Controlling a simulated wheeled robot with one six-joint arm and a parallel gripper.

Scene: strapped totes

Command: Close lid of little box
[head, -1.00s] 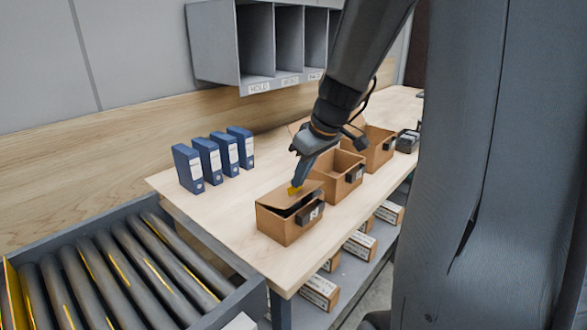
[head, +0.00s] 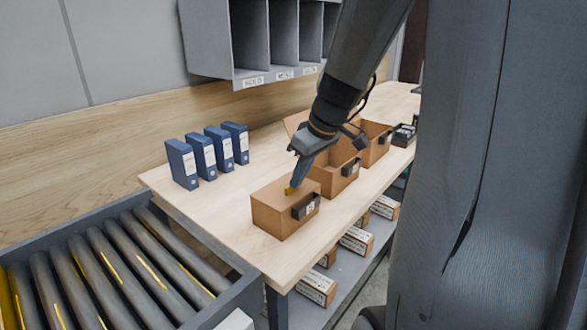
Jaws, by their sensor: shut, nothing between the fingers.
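The little box (head: 284,208) is a brown carton near the front end of the wooden table, with a dark latch piece (head: 304,207) on its right face. Its lid (head: 276,193) lies flat over the top, and no gap shows along the edge from here. My arm partly hides both.
Several blue binders (head: 206,156) stand at the left on the table (head: 200,208). A roller conveyor (head: 120,270) lies at the front left. Grey cubbies (head: 262,45) hang above the table. Small cartons (head: 316,287) sit on a shelf below. The table left of the box is clear.

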